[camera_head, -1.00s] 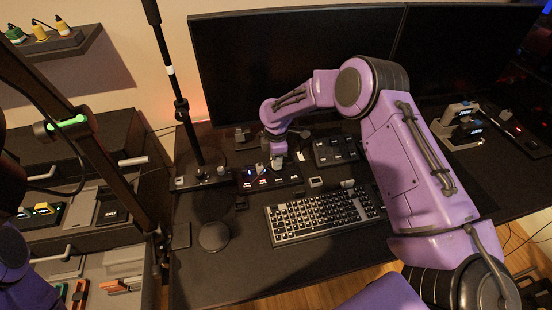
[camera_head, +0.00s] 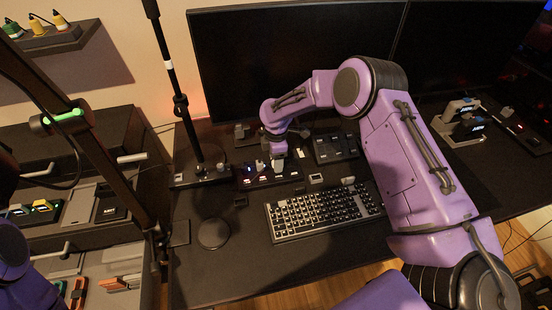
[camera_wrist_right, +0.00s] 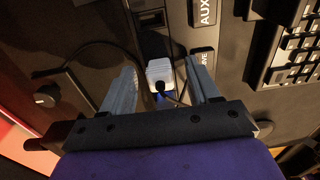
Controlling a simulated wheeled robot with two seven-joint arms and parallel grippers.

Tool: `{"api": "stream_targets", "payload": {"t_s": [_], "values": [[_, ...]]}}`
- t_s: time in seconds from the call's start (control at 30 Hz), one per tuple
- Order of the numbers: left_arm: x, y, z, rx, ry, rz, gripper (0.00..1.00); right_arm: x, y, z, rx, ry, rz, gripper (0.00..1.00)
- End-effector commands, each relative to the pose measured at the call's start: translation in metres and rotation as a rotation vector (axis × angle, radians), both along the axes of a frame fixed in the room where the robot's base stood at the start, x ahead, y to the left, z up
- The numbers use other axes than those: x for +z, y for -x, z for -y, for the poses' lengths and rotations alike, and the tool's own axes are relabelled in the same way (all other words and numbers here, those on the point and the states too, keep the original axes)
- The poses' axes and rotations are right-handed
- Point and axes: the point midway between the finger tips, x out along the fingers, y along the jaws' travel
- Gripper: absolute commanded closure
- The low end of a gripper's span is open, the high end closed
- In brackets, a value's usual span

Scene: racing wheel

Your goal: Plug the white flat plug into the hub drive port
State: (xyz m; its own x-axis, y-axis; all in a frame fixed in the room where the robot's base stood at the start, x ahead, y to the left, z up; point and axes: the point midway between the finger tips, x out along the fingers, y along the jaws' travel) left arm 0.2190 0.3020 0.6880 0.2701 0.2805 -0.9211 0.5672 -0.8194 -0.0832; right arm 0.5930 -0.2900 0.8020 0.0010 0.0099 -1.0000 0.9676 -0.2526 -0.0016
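The white flat plug (camera_wrist_right: 160,73) sits at the hub beside a label ending in "VE" in the right wrist view; a dark cable and a blue part show at its near end. I cannot tell how deep it is in a port. My right gripper (camera_wrist_right: 162,80) has its two fingers spread on either side of the plug, with gaps visible. In the head view, my right gripper (camera_head: 276,154) is above the black hub (camera_head: 256,182), and the white plug (camera_head: 278,164) shows below it. My left gripper is not in view; only part of that arm shows at lower left.
The keyboard (camera_head: 325,211) lies in front of the hub, and a black button box (camera_head: 336,148) stands to its right. A round dark puck (camera_head: 214,233) and a pole stand (camera_head: 200,176) are to the left. Monitors (camera_head: 290,70) stand behind. The front desk edge is clear.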

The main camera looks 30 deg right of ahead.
Motion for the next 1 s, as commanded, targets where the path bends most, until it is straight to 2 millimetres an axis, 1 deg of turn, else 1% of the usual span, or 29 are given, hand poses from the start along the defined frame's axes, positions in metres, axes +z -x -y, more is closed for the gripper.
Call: {"api": "stream_targets", "payload": {"t_s": [0.07,0.17,0.3,0.4,0.5,0.63,1.0], "values": [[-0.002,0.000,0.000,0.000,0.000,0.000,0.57,0.006,-0.001,0.000,0.000,0.000,0.003,0.39],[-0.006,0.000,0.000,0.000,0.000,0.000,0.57,0.024,-0.001,0.000,0.000,0.000,0.005,0.39],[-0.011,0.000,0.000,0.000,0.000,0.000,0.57,0.058,-0.001,0.001,0.000,-0.001,0.005,0.39],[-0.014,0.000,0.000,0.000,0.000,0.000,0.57,0.080,0.000,0.001,0.000,0.000,0.003,0.39],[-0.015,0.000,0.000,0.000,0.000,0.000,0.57,0.095,0.000,0.001,0.000,0.000,0.002,0.39],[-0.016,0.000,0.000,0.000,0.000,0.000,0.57,0.104,0.000,0.001,0.000,0.000,0.000,0.39],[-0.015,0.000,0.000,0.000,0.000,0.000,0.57,0.105,0.000,0.001,0.000,0.000,0.000,0.39]]}}
